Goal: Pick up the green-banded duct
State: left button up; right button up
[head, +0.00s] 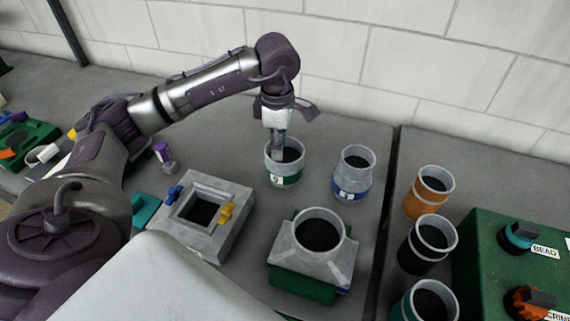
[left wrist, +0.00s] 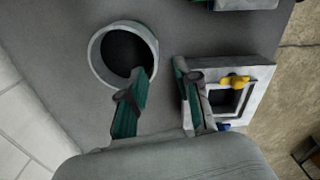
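The green-banded duct (head: 289,180) stands upright on the grey bench in the head view, a pale open cylinder with a green band and a small label. In the left wrist view the duct's round rim (left wrist: 96,58) shows from above. My left gripper (head: 278,149) points down at the rim's left side. In the left wrist view the left gripper (left wrist: 164,68) has its two fingers apart with nothing held between them. One finger overlaps the rim; the other is outside it, towards the square grey block. I cannot tell whether the fingers touch the duct. My right gripper is not in view.
A blue-banded duct (head: 353,175) stands close to the right. The square block (head: 234,229) with yellow and blue clamps and a square-based round fitting (head: 325,262) are nearer. Orange-, black- and teal-banded ducts line the right, beside a green machine (head: 490,270). A block wall stands behind.

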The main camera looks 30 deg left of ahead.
aim_at(282, 165)
pick_arm(q)
jog(key=f+p, duration=0.1)
jog(key=f, duration=0.1)
jog(key=f+p, duration=0.1)
jog(key=f, duration=0.1)
jog(key=w+f, duration=0.1)
jog(key=f, duration=0.1)
jog(key=shift+d+f+p, duration=0.15)
jog(key=shift+f+p, duration=0.25)
jog(key=shift+f, duration=0.55)
grip_shut()
